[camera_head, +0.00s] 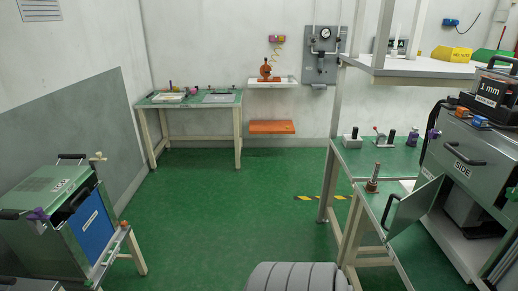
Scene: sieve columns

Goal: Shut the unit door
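The unit (468,145) at the right is a green and grey cabinet with a label reading SIDE and a black handle on its upper part. Its door (418,212), a green panel with a black handle (390,208), stands swung open from the lower compartment. Inside the opening a grey box-like thing (470,210) shows. The right edge of the unit is cut off by the picture. Neither of my grippers shows in this view.
A green bench (350,185) with small fixtures and a metal post (371,186) stands beside the door. A green box with a blue front (92,222) is at the left. A table (190,103) stands at the back. The middle floor (235,210) is clear.

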